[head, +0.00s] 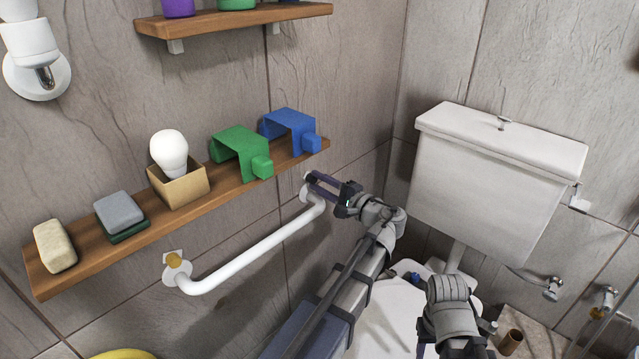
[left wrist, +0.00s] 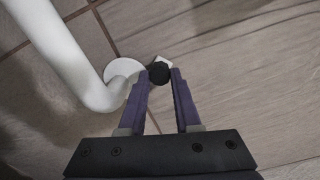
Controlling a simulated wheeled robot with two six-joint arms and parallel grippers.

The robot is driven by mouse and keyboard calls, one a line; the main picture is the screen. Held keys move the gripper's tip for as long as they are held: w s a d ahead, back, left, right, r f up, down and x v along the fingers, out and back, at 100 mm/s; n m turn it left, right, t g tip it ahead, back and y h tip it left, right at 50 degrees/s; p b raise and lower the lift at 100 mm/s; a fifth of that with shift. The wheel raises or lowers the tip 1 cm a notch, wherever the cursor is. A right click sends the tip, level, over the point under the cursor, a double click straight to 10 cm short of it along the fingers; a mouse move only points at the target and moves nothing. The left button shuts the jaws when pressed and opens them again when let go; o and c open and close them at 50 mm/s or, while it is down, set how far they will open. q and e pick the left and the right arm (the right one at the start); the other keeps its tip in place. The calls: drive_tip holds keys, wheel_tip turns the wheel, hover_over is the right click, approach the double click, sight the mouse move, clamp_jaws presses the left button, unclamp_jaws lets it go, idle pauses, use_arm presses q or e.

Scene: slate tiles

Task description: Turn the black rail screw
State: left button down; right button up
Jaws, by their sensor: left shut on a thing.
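A white rail (head: 250,250) is fixed to the tiled wall below the wooden shelf, with a round mount at each end. The black rail screw (left wrist: 159,72) is a round dark knob beside the white end mount (left wrist: 124,71) in the left wrist view. My left gripper (left wrist: 159,80) is shut on the black screw, with a purple finger on each side of it. In the head view my left gripper (head: 318,180) is at the rail's far right end, and its fingers mostly hide the screw. A brass-coloured screw (head: 174,260) sits at the near left mount. My right gripper does not show.
The shelf (head: 90,255) above the rail holds soap bars, a bulb (head: 169,152) in a box, a green holder (head: 240,148) and a blue holder (head: 290,128). A toilet cistern (head: 495,185) stands to the right. The wall below the rail is bare.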

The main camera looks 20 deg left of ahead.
use_arm(q)
drive_tip(key=n, duration=0.6)
drive_tip(key=shift+n, duration=0.4)
idle(0.4)
drive_tip(key=c, duration=0.6)
unclamp_jaws()
drive_tip(key=v, duration=0.8)
drive_tip(key=shift+a, duration=0.1)
